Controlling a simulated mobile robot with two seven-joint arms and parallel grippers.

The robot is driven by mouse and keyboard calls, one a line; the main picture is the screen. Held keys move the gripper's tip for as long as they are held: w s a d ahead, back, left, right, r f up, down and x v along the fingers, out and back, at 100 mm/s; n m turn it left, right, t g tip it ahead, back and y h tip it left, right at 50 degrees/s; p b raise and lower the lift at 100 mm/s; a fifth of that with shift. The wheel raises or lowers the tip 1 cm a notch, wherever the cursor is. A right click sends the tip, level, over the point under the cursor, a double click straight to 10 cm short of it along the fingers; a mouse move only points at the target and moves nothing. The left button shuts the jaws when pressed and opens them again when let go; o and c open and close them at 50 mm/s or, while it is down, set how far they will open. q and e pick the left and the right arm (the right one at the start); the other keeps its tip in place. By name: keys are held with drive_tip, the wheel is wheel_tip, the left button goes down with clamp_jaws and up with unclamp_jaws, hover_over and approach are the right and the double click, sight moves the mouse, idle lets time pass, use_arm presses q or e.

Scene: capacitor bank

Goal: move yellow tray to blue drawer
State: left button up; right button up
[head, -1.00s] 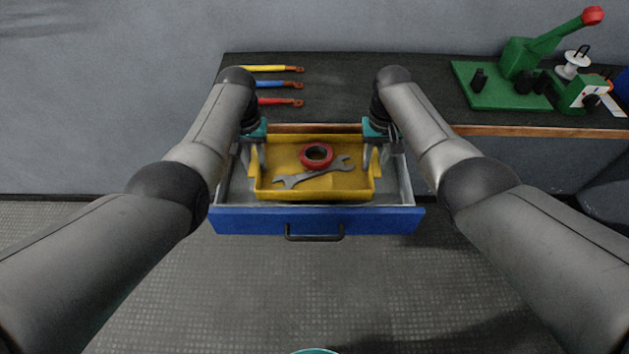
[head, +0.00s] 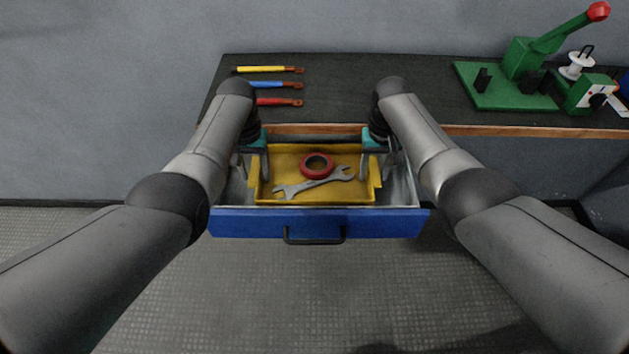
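The yellow tray (head: 318,199) sits inside the open blue drawer (head: 260,224), between its grey side walls. A red ring-shaped roll (head: 317,166) and a grey wrench (head: 313,185) lie in the tray. My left gripper (head: 253,164) is at the tray's left side, with its fingers spread on either side of the tray wall. My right gripper (head: 376,164) is at the right side, its fingers likewise apart around the wall. Both look open. My wrists partly hide the tray's back corners, and the contact under the tray is hidden.
The dark workbench (head: 350,105) is above the drawer. Yellow (head: 265,69), blue (head: 272,84) and red (head: 276,101) handled pieces lie at its left. A green lever press (head: 525,80) and a white spool (head: 577,65) stand at right. The floor ahead is clear.

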use_arm(q)
drive_tip(key=shift+o, duration=0.5)
use_arm(e)
drive_tip(key=shift+o, duration=0.5)
drive_tip(key=shift+r, duration=0.4)
use_arm(q)
wheel_tip(320, 180, up, 12)
use_arm(e)
wheel_tip(320, 180, up, 11)
drive_tip(key=shift+r, duration=0.15)
